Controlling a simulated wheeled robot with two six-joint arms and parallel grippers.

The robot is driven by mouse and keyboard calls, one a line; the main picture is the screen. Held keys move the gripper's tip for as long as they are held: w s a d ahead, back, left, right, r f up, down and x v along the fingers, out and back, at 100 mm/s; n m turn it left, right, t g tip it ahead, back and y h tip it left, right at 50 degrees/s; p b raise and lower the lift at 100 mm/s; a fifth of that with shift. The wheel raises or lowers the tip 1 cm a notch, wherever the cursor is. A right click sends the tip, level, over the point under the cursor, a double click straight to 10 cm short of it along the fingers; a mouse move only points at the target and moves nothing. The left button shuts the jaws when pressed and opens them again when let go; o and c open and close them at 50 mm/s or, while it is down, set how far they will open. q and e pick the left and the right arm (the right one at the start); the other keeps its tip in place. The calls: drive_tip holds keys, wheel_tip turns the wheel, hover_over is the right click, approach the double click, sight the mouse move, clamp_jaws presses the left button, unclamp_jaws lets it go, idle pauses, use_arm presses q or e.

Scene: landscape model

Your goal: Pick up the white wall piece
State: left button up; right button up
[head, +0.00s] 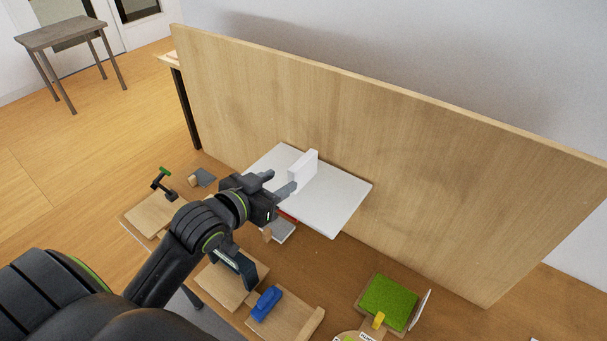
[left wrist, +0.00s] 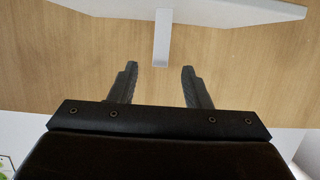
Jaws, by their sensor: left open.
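The white wall piece (head: 303,165) is a small upright block standing on a white board (head: 338,207) in the head view. In the left wrist view the wall piece (left wrist: 162,38) shows end-on, beyond the fingertips and roughly midway between them. My left gripper (head: 281,181) is open and empty, with its fingers pointing at the wall piece and a small gap left between. Its two spread fingers also show in the left wrist view (left wrist: 158,72). My right gripper is not in view.
A tall wooden panel (head: 400,150) stands behind the white board. On the table in front are a blue object (head: 265,303) on a wooden board, a green square tray (head: 388,302), a yellow piece (head: 379,320) and a grey piece (head: 203,177) at the left.

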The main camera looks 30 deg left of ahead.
sight(291, 175)
use_arm(q)
drive_tip(key=x, duration=0.4)
drive_tip(key=shift+w+r+p, duration=0.1)
drive_tip(key=shift+p, duration=0.2)
drive_tip(key=shift+w+d, duration=0.1)
drive_tip(key=shift+w, duration=0.3)
drive_tip(key=shift+w+f+p, duration=0.35)
drive_tip(key=shift+w+f, duration=0.05)
drive_tip(key=shift+w, duration=0.1)
drive_tip(key=p+x, duration=0.1)
drive_tip(key=x, duration=0.2)
drive_tip(key=shift+f, duration=0.15)
drive_tip(key=shift+w+d+f, duration=0.1)
drive_tip(key=shift+w+f, duration=0.2)
drive_tip(key=shift+w, duration=0.2)
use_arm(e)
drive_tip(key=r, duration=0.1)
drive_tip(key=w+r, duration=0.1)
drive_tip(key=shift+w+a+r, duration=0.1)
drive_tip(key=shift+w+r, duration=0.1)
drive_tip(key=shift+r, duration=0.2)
use_arm(q)
clamp_jaws()
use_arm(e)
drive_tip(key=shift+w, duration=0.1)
